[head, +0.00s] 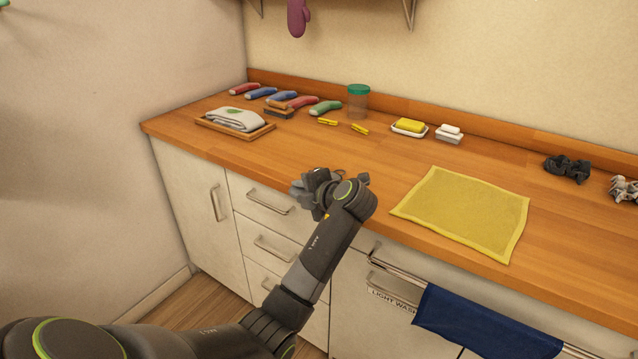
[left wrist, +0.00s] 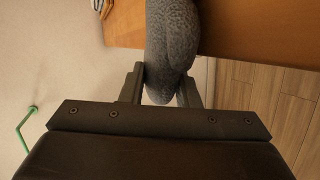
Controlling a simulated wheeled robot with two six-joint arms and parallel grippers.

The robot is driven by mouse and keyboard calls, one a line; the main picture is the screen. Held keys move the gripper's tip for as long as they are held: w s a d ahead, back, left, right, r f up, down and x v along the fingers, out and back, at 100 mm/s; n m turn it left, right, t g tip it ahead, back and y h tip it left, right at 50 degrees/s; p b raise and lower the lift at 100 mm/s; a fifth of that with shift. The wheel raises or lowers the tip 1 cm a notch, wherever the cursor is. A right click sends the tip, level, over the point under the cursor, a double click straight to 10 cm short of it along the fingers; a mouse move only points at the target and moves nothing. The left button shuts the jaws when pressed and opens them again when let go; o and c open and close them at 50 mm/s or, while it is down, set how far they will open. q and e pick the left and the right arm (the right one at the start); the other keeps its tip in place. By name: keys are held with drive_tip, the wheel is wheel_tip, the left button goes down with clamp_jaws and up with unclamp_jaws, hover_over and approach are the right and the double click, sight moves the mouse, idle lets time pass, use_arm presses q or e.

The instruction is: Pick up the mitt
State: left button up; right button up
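A grey, textured mitt (left wrist: 172,38) with a rounded thumb lobe fills the upper middle of the left wrist view. My left gripper (left wrist: 165,88) has a finger on each side of its near end, both touching it. In the head view my left gripper (head: 318,186) is at the front edge of the wooden counter, above the drawers. There the wrist and gripper largely hide the mitt. I cannot tell whether the mitt touches the counter. My right gripper is not in view.
The counter (head: 385,178) is bare around my left gripper. A yellow cloth (head: 465,212) lies to its right, a wooden tray (head: 262,131) with a folded cloth at back left. A purple mitt-shaped thing (head: 298,18) hangs above. A blue towel (head: 485,322) hangs on the front rail.

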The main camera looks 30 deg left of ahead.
use_arm(q)
drive_tip(key=c, duration=0.4)
wheel_tip(320, 180, up, 10)
drive_tip(key=shift+r+b, duration=0.1)
drive_tip(key=shift+b, duration=0.2)
idle(0.5)
